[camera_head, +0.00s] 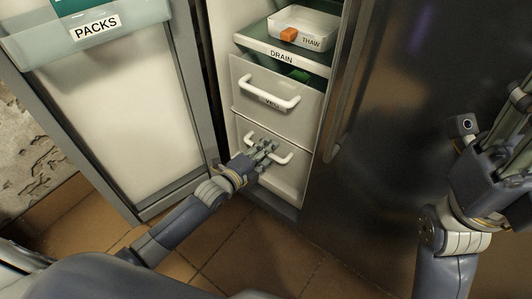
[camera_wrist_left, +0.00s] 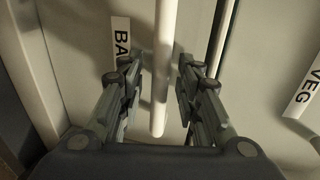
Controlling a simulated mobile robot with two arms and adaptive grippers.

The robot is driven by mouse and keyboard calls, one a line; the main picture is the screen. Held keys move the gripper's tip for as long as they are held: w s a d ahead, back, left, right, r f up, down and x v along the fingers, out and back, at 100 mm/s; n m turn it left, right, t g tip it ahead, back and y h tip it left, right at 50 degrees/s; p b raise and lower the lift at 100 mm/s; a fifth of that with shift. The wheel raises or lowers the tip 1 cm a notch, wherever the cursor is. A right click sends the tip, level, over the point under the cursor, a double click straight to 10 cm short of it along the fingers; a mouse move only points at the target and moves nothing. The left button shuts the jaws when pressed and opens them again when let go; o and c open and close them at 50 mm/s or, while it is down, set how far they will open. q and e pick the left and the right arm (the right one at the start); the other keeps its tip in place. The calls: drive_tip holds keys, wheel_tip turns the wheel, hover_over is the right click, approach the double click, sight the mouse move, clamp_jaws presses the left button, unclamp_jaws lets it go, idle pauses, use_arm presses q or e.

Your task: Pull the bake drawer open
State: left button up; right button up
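The bake drawer (camera_head: 286,184) is the lower white drawer in the open fridge in the head view. It looks shut, flush under the veg drawer. Its white bar handle (camera_head: 284,158) shows on both sides of my left gripper (camera_head: 264,150). In the left wrist view the handle bar (camera_wrist_left: 163,70) runs between the two fingers of the left gripper (camera_wrist_left: 158,95), with gaps on both sides. A label reading "BA" (camera_wrist_left: 121,42) shows beside the bar, partly hidden by a finger. My right gripper (camera_head: 515,120) is at the right edge, away from the drawers, its fingertips cut off or unclear.
The veg drawer (camera_head: 304,98) sits directly above. Over it is a shelf marked DRAIN (camera_head: 279,55) with a clear THAW tray (camera_head: 316,22) holding an orange block. The open fridge door (camera_head: 125,120) stands left, a dark panel (camera_head: 390,110) right. Tiled floor (camera_head: 240,262) lies below.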

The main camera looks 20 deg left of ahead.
use_arm(q)
clamp_jaws()
